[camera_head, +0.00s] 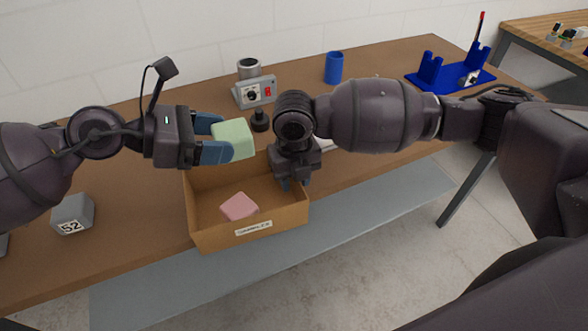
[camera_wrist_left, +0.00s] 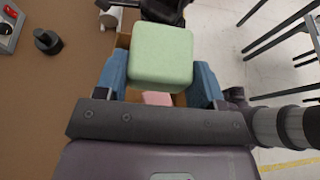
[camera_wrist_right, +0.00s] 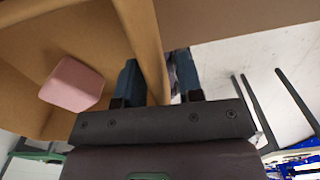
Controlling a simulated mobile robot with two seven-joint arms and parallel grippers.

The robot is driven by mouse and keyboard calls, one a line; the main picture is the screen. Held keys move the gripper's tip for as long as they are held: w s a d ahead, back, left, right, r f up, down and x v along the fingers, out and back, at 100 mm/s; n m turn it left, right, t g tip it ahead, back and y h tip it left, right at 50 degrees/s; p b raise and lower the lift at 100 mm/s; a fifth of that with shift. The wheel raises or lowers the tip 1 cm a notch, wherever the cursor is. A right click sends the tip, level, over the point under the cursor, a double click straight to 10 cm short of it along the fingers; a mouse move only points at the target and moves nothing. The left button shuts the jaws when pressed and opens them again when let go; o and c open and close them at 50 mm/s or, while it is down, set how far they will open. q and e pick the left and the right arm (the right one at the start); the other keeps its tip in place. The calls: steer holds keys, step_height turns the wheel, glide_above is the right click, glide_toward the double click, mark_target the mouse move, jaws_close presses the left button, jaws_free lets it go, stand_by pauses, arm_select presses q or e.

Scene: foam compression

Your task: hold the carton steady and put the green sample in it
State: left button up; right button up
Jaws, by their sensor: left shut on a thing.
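The green sample (camera_head: 233,139) is a pale green foam block. My left gripper (camera_head: 214,139) is shut on it and holds it above the left and back part of the carton. It also fills the middle of the left wrist view (camera_wrist_left: 161,56). The open brown carton (camera_head: 240,240) stands at the table's front edge, with a pink block (camera_head: 239,207) on its floor. My right gripper (camera_head: 292,182) is at the carton's right wall. In the right wrist view, its fingers (camera_wrist_right: 160,82) lie on either side of that wall; whether they press on it I cannot tell.
A grey block marked 52 (camera_head: 72,213) stands left of the carton. Behind are a grey device with a red switch (camera_head: 255,92), a small black knob-shaped piece (camera_head: 260,121), a blue cup (camera_head: 333,67) and a blue rack (camera_head: 452,75). The table's front edge is close to the carton.

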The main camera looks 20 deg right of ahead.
jaws_close()
arm_select(q)
steer(key=shift+f, duration=0.1)
